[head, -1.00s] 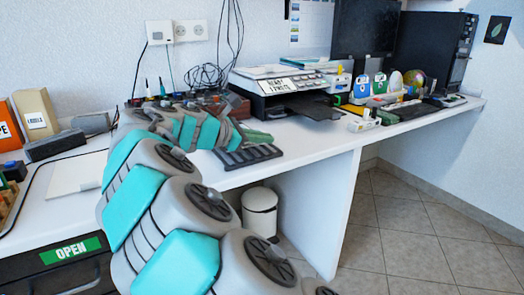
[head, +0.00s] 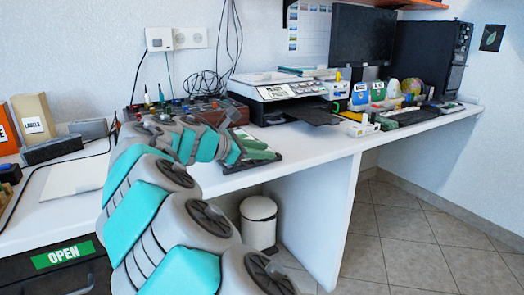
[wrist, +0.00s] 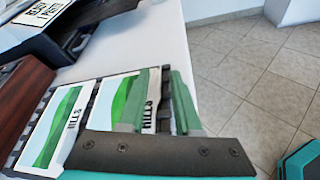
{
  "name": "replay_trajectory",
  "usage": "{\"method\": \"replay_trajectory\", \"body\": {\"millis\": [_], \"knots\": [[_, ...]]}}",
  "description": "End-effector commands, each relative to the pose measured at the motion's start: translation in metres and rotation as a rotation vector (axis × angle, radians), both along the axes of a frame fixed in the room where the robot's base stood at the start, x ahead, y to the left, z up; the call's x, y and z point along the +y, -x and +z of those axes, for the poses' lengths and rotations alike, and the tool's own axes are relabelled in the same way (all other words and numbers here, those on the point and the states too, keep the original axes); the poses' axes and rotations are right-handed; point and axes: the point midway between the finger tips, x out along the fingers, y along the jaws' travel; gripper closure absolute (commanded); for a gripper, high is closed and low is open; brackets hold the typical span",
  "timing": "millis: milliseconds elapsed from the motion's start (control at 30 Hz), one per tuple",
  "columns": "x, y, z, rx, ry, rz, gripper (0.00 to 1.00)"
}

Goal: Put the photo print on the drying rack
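The dark slatted drying rack (head: 240,166) stands on the counter beside the printer, with green-and-white prints on it. In the wrist view one photo print (wrist: 110,92), marked HILLS, lies on the rack (wrist: 165,112) by my fingers. A second similar print (wrist: 46,130) lies to its left. My gripper (wrist: 167,100) is low over the rack's right part, its green fingers apart. The left finger covers part of the nearer print, and its lettered edge shows between the fingers. I see no grip on it.
A printer (head: 285,88) with a dark output tray (head: 305,112) stands behind the rack. A reddish-brown block (head: 236,112) is close to the rack's rear. Bottles and small items (head: 370,95) crowd the right counter. A white bin (head: 258,222) stands below.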

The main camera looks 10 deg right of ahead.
Motion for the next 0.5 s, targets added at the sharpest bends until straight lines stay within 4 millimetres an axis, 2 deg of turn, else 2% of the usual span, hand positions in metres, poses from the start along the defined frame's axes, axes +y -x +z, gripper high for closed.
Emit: {"method": "replay_trajectory", "body": {"millis": [167,500], "knots": [[0.015,0.006,0.007,-0.001,0.000,0.003,0.68],[0.071,0.034,0.031,-0.002,-0.001,0.005,0.68]]}}
